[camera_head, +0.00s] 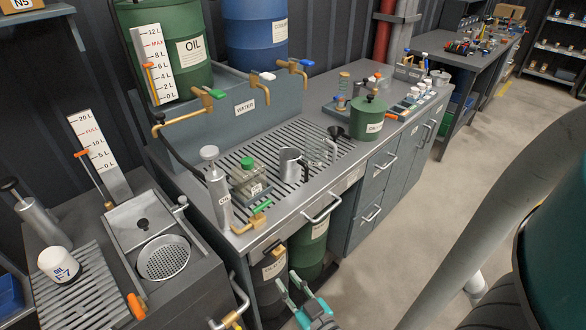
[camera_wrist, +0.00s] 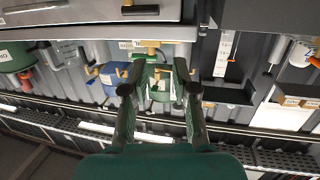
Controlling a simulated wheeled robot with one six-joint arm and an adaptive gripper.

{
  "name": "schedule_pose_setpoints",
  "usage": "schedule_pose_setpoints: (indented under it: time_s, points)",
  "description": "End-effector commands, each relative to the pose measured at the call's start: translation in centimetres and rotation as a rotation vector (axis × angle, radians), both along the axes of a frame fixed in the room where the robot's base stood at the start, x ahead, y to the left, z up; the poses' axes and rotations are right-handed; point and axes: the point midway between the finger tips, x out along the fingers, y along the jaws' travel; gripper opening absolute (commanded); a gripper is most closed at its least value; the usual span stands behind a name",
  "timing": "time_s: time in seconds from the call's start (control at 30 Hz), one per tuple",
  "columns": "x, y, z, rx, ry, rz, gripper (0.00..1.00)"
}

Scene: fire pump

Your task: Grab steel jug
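The steel jug (camera_head: 291,165) is a small shiny metal vessel standing upright on the slotted drain grate (camera_head: 326,134) of the grey counter. A clear glass jug (camera_head: 323,150) stands just to its right. I cannot make out the steel jug in the wrist view. My gripper (camera_head: 289,281) is low in front of the counter, below its front edge and well apart from the jug. In the wrist view my gripper (camera_wrist: 158,88) has its two dark fingers spread with nothing held between them; drums show behind them.
A pump bottle (camera_head: 217,184) and a green-capped container (camera_head: 246,178) stand left of the jug. Brass taps (camera_head: 205,95) overhang the back. A drawer handle (camera_head: 323,208) projects from the counter front.

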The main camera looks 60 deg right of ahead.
Motion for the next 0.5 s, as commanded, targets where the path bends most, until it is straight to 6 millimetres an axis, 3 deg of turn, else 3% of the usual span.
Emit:
schedule_pose_setpoints:
  time_s: [0.03,0.2,0.4,0.5]
  points:
    - [1.3,-2.2,0.5,-0.01,-0.018,-0.042,0.28]
    - [4.3,-9.6,2.2,-0.031,-0.052,-0.173,0.28]
    - [5.8,-17.5,4.8,-0.054,-0.085,-0.301,0.28]
    - [6.0,-20.2,5.8,-0.062,-0.092,-0.343,0.28]
